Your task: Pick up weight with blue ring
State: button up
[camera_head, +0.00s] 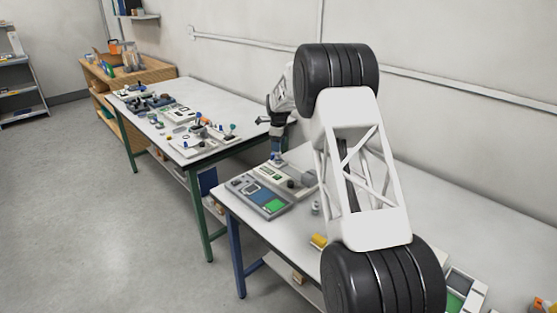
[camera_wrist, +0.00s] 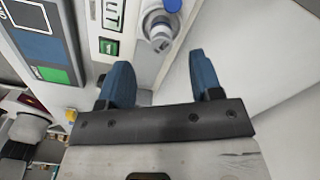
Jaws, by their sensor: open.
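A small grey metal piece (camera_wrist: 159,32) with a blue part beside it stands at the top middle of the wrist view, cut off by the upper edge. It looks like the weight with the blue ring, but a full ring cannot be made out. My gripper (camera_wrist: 160,68) is open, its two blue fingers apart with nothing held between them. The metal piece lies just beyond the fingertips, roughly in line with the gap. In the head view my gripper (camera_head: 277,158) is low over the nearer table, at the back of a pale device; the weight cannot be made out there.
A device with a green panel (camera_head: 274,205) and a pale device (camera_head: 270,178) sit on the nearer table (camera_head: 480,215). A small yellow block (camera_head: 319,241) lies in front of my arm. The farther table (camera_head: 232,97) carries several small items.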

aim_at(278, 154)
jog(key=shift+f, duration=0.1)
jog(key=shift+w+f, duration=0.1)
jog(key=shift+f, duration=2.4)
grip_shut()
jog(key=shift+r, duration=0.15)
